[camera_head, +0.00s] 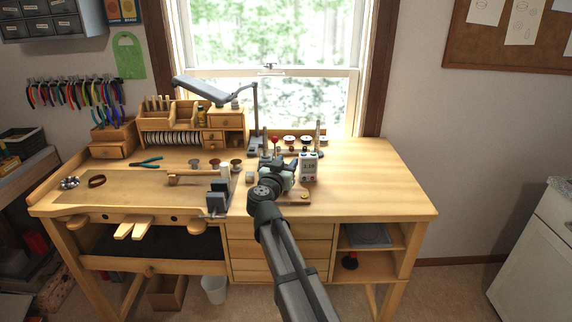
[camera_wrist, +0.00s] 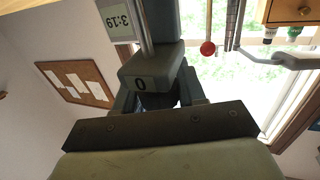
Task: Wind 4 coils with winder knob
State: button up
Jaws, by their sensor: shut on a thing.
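My gripper (camera_head: 279,176) is over the right half of the workbench, at a small winder whose body it mostly hides in the head view. In the wrist view my gripper (camera_wrist: 158,100) is shut on a dark rounded part, which looks like the winder knob (camera_wrist: 163,99); the fingers cover most of it. A grey block marked "0" (camera_wrist: 150,78) sits right beyond the fingers. A white unit with a display (camera_head: 309,167) stands just right of my gripper; its display (camera_wrist: 117,21) reads about 3:19 in the wrist view. No wound coils can be made out.
A red ball on a rod (camera_head: 275,140) stands behind my gripper. Spools (camera_head: 305,139) line the back. A desk lamp (camera_head: 254,112) rises behind left. The bench's right end is clear.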

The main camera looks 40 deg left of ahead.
jog(key=shift+a, duration=0.1)
jog(key=m+t+h, duration=0.1)
jog(key=m+h, duration=0.2)
jog(key=h, duration=0.1)
jog(key=shift+w, duration=0.1)
jog(key=shift+d+m+t+h, duration=0.25)
jog(key=shift+m+h, duration=0.45)
jog(key=shift+h, duration=0.5)
jog(key=shift+d+m+t+h, duration=0.2)
jog(key=shift+m+h, duration=0.5)
jog(key=shift+h, duration=0.5)
jog(key=shift+d, duration=0.15)
jog(key=o, duration=1)
jog(key=shift+c, duration=0.2)
jog(key=s, duration=0.7)
jog(key=shift+s+a, duration=0.25)
